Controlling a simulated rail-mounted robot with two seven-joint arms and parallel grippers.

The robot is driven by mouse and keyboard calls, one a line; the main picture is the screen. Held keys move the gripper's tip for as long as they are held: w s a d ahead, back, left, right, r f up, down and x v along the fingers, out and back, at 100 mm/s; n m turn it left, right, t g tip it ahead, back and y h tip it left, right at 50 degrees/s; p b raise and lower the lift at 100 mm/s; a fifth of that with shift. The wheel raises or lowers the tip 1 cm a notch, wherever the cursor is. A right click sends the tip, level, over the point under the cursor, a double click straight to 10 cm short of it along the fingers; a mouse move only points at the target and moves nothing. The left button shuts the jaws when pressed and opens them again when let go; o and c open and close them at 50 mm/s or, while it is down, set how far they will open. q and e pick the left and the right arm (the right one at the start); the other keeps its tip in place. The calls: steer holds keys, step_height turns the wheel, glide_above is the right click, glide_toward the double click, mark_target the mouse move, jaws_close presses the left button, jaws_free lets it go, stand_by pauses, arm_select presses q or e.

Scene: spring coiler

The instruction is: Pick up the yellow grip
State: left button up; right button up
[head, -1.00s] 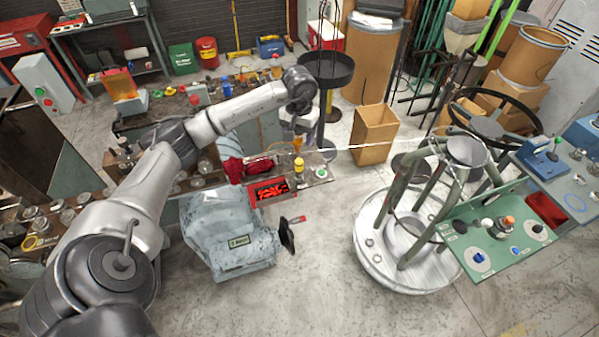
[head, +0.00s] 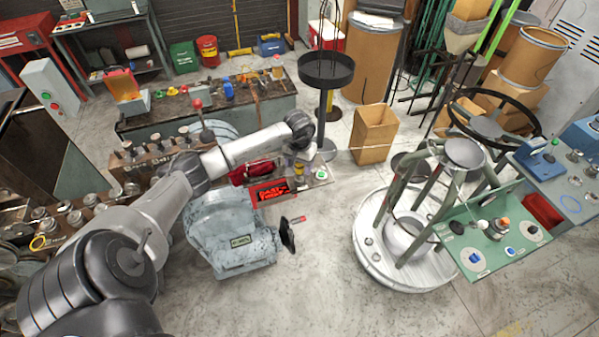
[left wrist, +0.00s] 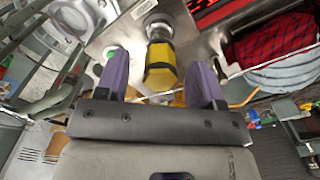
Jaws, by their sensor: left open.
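The yellow grip (left wrist: 160,66), banded with black, stands on a metal shaft on a steel panel; in the left wrist view it lies between the two purple fingers of my left gripper (left wrist: 160,85). The fingers are apart, one on each side, with a gap to the grip; I cannot tell whether either touches it. In the head view the yellow grip (head: 299,169) shows small on the panel beside the red display, with my left gripper (head: 306,155) just above it. My right gripper is not in view.
A green button (head: 321,176) is on the panel right of the grip. A red display (head: 270,191) and a red cloth-like piece (head: 249,171) are to its left. A crank handle (head: 288,234) sticks out below. The green control panel (head: 493,240) stands at right.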

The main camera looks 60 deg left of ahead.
arm_select(q)
steer(key=shift+f, duration=1.1)
jaws_close()
steer(key=shift+r, duration=0.1)
